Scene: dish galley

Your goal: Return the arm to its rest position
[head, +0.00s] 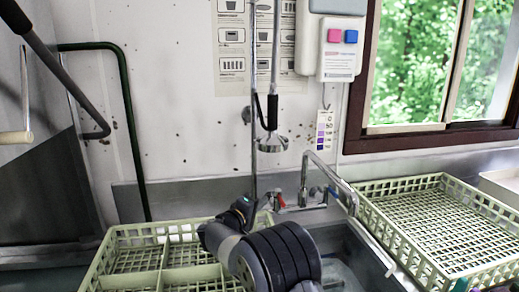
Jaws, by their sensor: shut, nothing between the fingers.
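My arm (275,257) shows at the bottom centre of the head view as thick grey and black rounded links. It stands in front of the sink and the near tray. A smaller dark joint (241,211) with a bluish spot is at its far upper end. I cannot make out any gripper fingers; they are hidden or out of the picture.
A pale green divided rack (128,234) lies left of my arm, and another pale green rack (425,266) lies right. Between them is a steel sink (378,262) with a tap (325,170). A hanging sprayer (271,140) is behind.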

